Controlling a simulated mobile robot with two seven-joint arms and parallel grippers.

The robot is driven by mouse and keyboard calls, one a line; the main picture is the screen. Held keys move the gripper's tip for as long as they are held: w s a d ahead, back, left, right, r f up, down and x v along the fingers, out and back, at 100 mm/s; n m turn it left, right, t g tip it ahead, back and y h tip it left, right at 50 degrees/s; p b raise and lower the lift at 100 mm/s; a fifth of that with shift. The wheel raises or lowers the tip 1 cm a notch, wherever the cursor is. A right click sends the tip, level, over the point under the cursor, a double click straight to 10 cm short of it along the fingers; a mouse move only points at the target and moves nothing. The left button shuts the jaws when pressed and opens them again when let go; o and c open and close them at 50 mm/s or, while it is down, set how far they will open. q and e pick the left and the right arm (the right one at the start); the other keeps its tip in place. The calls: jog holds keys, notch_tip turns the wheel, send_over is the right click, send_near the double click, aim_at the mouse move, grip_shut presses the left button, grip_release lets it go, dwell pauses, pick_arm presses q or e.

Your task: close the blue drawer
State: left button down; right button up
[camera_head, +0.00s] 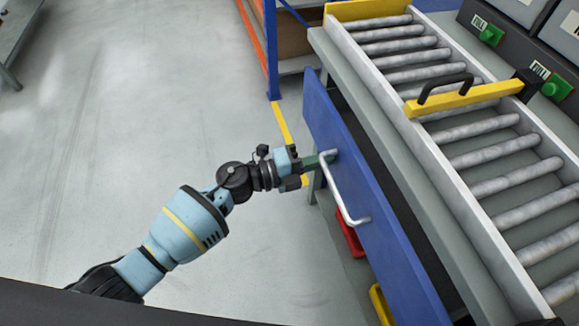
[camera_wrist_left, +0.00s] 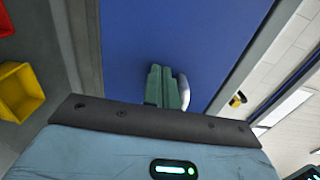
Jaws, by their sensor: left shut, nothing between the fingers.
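The blue drawer (camera_head: 375,215) sits under the roller conveyor bench and stands open, with a dark gap between its front and the bench. Its silver bar handle (camera_head: 341,192) is on the front face. My left gripper (camera_head: 327,158) is shut and empty, with its green fingers at the far end of the handle, close to the drawer front. In the left wrist view the shut fingers (camera_wrist_left: 164,88) point at the blue front (camera_wrist_left: 180,40), and part of the handle (camera_wrist_left: 184,92) shows right beside them. I cannot tell whether they touch. My right gripper is in neither view.
The roller conveyor (camera_head: 490,165) runs above the drawer, with a yellow bar (camera_head: 465,98) across it. A red bin (camera_head: 350,236) and a yellow bin (camera_head: 381,306) are below the drawer. A blue and orange rack (camera_head: 270,50) stands behind.

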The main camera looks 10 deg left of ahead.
aim_at(340, 155)
pick_arm(q)
jog(key=x, duration=0.5)
jog(key=shift+b, duration=0.4)
jog(key=shift+d, duration=0.1)
jog(key=shift+r, duration=0.1)
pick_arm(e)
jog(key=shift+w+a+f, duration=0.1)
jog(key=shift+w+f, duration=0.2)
pick_arm(q)
jog(key=shift+w+d+r, duration=0.1)
jog(key=shift+d, duration=0.05)
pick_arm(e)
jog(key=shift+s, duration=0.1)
